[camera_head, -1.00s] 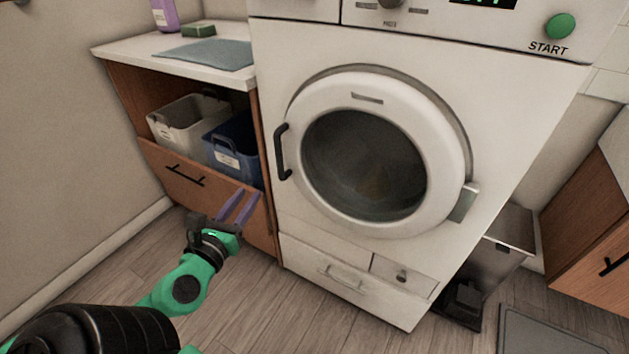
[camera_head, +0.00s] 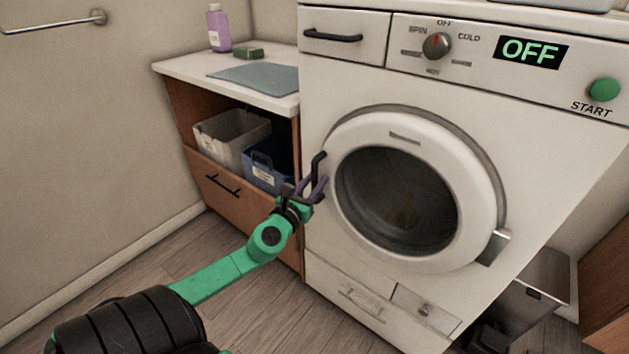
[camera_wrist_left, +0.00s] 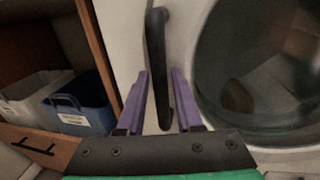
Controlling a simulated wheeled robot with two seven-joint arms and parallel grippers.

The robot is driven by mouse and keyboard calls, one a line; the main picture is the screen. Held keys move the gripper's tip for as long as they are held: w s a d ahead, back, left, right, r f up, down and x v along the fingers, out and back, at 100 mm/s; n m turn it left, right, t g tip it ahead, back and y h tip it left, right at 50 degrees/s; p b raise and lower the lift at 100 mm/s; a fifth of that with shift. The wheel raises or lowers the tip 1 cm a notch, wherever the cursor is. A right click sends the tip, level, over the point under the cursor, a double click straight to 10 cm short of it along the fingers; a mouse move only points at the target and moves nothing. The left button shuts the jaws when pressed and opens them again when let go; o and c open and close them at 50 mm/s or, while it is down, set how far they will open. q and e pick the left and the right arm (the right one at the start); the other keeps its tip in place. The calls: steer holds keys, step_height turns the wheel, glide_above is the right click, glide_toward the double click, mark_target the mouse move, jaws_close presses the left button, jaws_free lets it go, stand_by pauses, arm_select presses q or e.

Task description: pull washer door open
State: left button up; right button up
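The washer door (camera_head: 488,190) is a white ring around dark round glass and looks shut against the washer front. Its black vertical handle (camera_head: 318,167) is on the door's left side, and the hinge (camera_head: 493,247) is at its right. My left gripper (camera_head: 319,188) is open at the lower part of the handle. In the left wrist view the handle (camera_wrist_left: 157,50) runs down between the two spread purple fingers (camera_wrist_left: 159,98), with gaps visible on both sides.
A wooden cabinet stands left of the washer, with a white bin (camera_head: 232,137), a blue bin (camera_head: 266,168) and a drawer (camera_head: 222,186). A grey trash bin (camera_head: 530,300) stands right of the washer. Floor in front is clear.

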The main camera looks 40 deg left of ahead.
arm_select(q)
jaws_close()
stand_by(1.4)
